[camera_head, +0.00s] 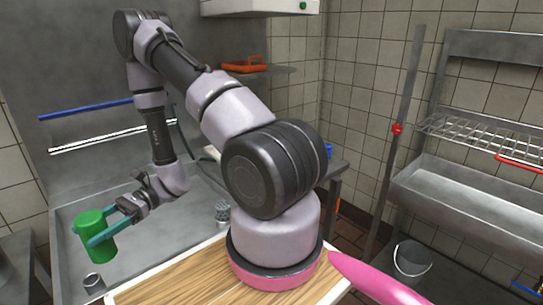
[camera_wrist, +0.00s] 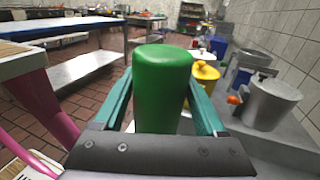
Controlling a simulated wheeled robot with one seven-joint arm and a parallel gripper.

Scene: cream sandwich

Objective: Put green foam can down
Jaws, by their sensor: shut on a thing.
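The green foam can (camera_head: 95,236) is a plain green cylinder in my gripper at the left of the head view. My gripper (camera_head: 94,232) has its teal fingers shut on the can's sides. The can is upright, or nearly so, over the metal counter (camera_head: 150,238). In the wrist view the can (camera_wrist: 161,88) stands between the two fingers of my gripper (camera_wrist: 160,95), and its lower end is hidden by the gripper body. I cannot tell whether its base touches the counter.
A small metal cup (camera_head: 94,284) stands just below the can in the head view. A perforated metal item (camera_head: 222,211) is by the wooden board (camera_head: 190,278). In the wrist view, a yellow container (camera_wrist: 205,80) and a grey pot (camera_wrist: 268,102) stand to the right.

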